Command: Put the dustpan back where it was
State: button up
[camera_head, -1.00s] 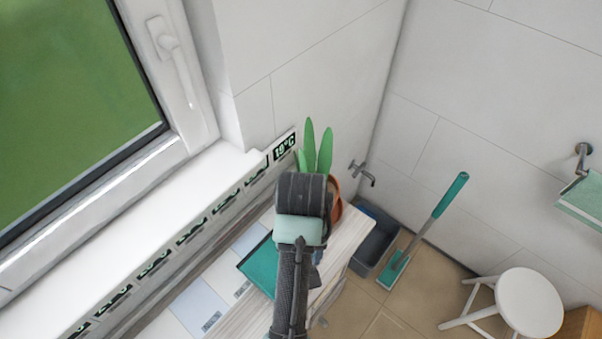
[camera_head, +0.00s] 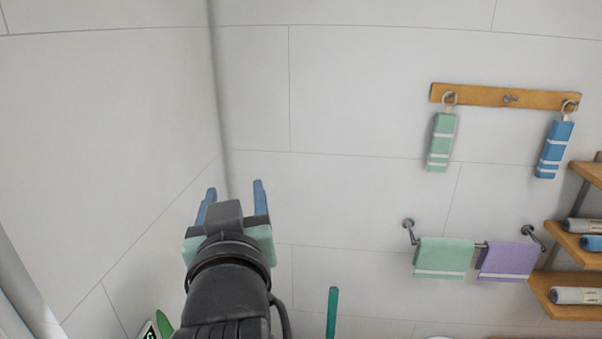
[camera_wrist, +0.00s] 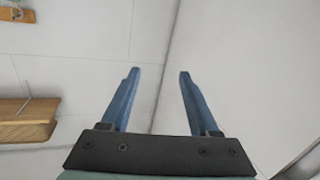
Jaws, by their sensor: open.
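My gripper (camera_head: 234,192) is open and empty, raised in front of the white wall near the room corner. Its two blue fingers stand apart in the wrist view (camera_wrist: 160,74), with only bare wall between them. I see no dustpan in either view now. A wooden hook rail (camera_head: 478,95) is on the wall at the upper right; its middle hook (camera_head: 510,99) is bare. A green towel (camera_head: 441,142) and a blue towel (camera_head: 554,149) hang from its outer hooks.
A towel bar holds a green towel (camera_head: 442,258) and a purple towel (camera_head: 507,262). Wooden shelves (camera_head: 577,248) with rolled towels stand at the right edge. A teal handle (camera_head: 332,313) rises at the bottom. The wall around my gripper is clear.

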jog(key=s+d+r+m+t+h, duration=0.1)
jog(key=s+d+r+t, duration=0.1)
jog(key=r, duration=0.5)
jog(key=s+d+r+m+t+h, duration=0.1)
jog(key=s+d+r+t, duration=0.2)
jog(key=s+r, duration=0.4)
jog(key=s+d+r+m+t+h, duration=0.1)
jog(key=s+d+r+t, duration=0.2)
jog(key=r, duration=0.6)
jog(key=shift+s+d+r+t, duration=0.2)
jog(key=shift+s+t, duration=0.9)
